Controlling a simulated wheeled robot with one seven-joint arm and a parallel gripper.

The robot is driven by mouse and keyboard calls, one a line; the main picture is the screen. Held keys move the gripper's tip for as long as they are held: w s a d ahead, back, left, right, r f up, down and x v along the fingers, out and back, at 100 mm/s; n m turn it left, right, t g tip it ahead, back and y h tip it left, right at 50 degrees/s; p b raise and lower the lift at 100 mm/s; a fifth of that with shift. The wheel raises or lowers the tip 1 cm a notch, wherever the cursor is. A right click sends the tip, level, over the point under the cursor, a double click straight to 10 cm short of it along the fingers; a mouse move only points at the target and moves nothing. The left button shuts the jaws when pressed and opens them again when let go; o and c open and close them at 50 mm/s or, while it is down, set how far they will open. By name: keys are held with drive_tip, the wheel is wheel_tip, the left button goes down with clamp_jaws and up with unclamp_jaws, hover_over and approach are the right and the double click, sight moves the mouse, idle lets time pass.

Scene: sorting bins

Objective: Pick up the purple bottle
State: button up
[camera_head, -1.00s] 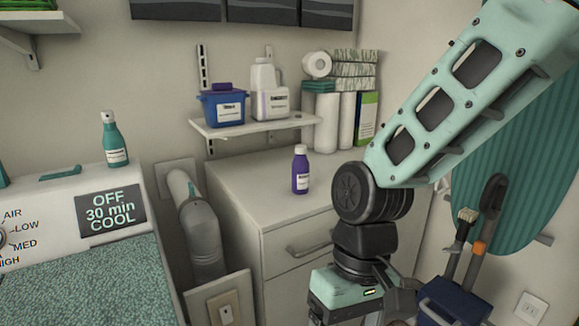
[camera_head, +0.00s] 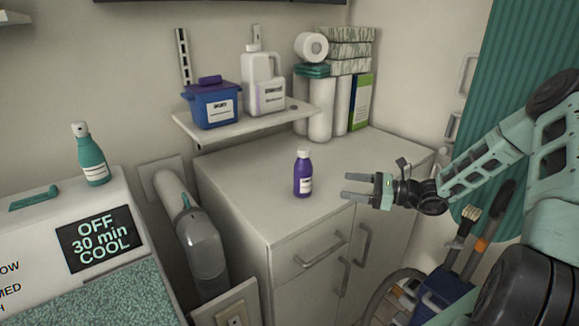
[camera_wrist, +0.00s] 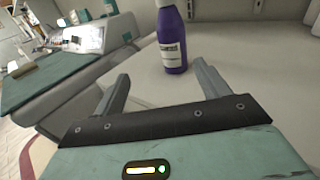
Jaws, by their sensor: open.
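The purple bottle (camera_head: 303,175) has a white cap and a white label and stands upright on the white cabinet top (camera_head: 250,205). My gripper (camera_head: 347,185) is to the right of the bottle, with its fingers pointing left toward it. A gap shows between the bottle and the fingertips. In the wrist view the bottle (camera_wrist: 171,45) stands beyond the fingers, nearer the right finger, and its top is cut off by the frame. My gripper (camera_wrist: 160,75) is open with nothing between its fingers.
A shelf (camera_head: 240,127) above the cabinet's back holds a blue tub (camera_head: 214,105) and a white jug (camera_head: 263,85). Paper rolls and boxes (camera_head: 335,90) stand at the back. The cabinet top around the bottle is clear.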

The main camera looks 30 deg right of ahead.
sight(311, 175)
drive_tip(key=shift+m+t, duration=0.4)
drive_tip(key=p+x, duration=0.1)
drive_tip(key=x, duration=0.2)
drive_tip(key=p+x, duration=0.2)
drive_tip(key=x, duration=0.2)
drive_tip(key=w+d+p+x, duration=0.1)
drive_tip(key=x, duration=0.2)
drive_tip(key=shift+w+a+f+p, duration=0.1)
drive_tip(key=shift+w+a+p, duration=0.1)
drive_tip(key=shift+w+p, duration=0.2)
drive_tip(key=p+x, duration=0.2)
drive_tip(key=x, duration=0.1)
drive_tip(key=p+x, duration=0.1)
drive_tip(key=x, duration=0.1)
drive_tip(key=shift+w+d+f, duration=0.1)
drive_tip(key=shift+w+f, duration=0.1)
drive_tip(key=shift+f, duration=0.1)
drive_tip(key=shift+w+f, duration=0.15)
drive_tip(key=shift+w, duration=0.1)
drive_tip(key=c, duration=1.4)
drive_tip(key=shift+o, duration=0.2)
